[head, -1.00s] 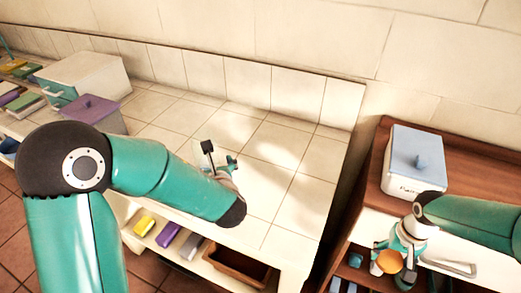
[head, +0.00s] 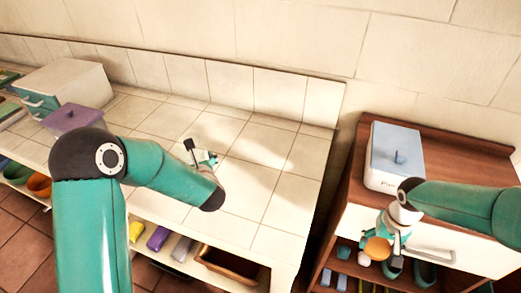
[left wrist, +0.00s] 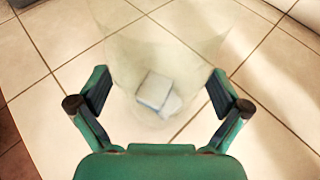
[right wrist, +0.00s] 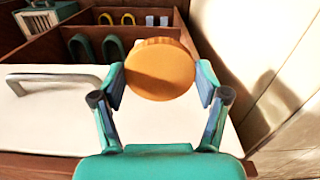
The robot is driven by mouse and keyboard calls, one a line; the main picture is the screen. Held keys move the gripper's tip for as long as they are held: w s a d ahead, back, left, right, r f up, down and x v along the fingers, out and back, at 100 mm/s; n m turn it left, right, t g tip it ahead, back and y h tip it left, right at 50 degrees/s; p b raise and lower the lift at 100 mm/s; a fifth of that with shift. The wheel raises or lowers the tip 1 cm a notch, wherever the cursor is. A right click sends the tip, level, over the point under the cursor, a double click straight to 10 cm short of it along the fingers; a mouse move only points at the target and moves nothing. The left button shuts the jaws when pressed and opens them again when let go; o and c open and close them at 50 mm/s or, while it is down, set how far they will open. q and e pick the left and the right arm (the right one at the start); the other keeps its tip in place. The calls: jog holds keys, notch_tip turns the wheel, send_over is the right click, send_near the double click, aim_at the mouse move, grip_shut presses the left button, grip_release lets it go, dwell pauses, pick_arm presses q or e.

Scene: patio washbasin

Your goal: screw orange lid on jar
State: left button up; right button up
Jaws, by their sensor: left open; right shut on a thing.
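The orange lid (head: 377,248) is a round disc held between the fingers of my right gripper (head: 386,238), in front of the wooden cabinet at right. In the right wrist view the orange lid (right wrist: 160,69) shows its flat face between both fingertips. My left gripper (left wrist: 160,92) is open over the tiled counter. A clear, faint jar (left wrist: 165,45) stands between and beyond its fingers, with a pale blue-white block (left wrist: 157,91) seen through it. In the head view my left arm hides most of the left gripper, and the jar cannot be made out clearly.
A white box with a blue lid (head: 394,160) stands on the wooden cabinet (head: 440,160). The tiled counter (head: 285,190) has a white box (head: 75,80) and a purple-lidded box (head: 73,118) at left. A gap separates counter and cabinet. Shelves below hold several small items.

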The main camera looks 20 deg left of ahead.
pick_arm(q)
jog(key=shift+w+a+f, duration=0.15)
jog(key=shift+w+a, duration=0.1)
jog(key=c, duration=1.4)
jog(key=shift+c, duration=0.2)
jog(key=shift+r, duration=0.2)
notch_tip(320, 180, up, 20)
jog(key=shift+f, duration=0.15)
